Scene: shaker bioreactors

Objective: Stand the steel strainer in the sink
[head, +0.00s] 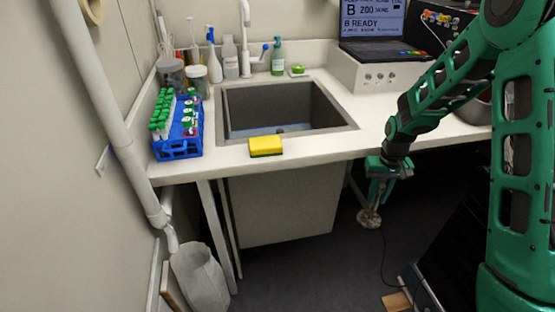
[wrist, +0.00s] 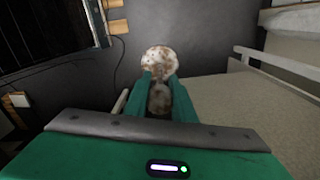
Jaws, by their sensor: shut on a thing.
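The steel strainer (head: 369,218) hangs below my gripper (head: 377,190), in front of the counter and right of the sink. In the wrist view its round, mottled white-brown end (wrist: 160,61) shows just beyond the fingertips. My gripper (wrist: 161,82) is shut on its narrower part, between the two green fingers. The sink (head: 285,107) is a grey rectangular basin set in the white counter, to the left of my gripper. Its floor looks bluish and shows a small dark spot. The strainer is below counter height and apart from the sink.
A yellow-green sponge (head: 265,146) lies at the sink's front edge. A blue rack (head: 178,146) of green-capped tubes stands left of it. A faucet (head: 245,45) and bottles stand behind. A laptop (head: 374,25) sits on a white box at right. The counter right of the sink is partly clear.

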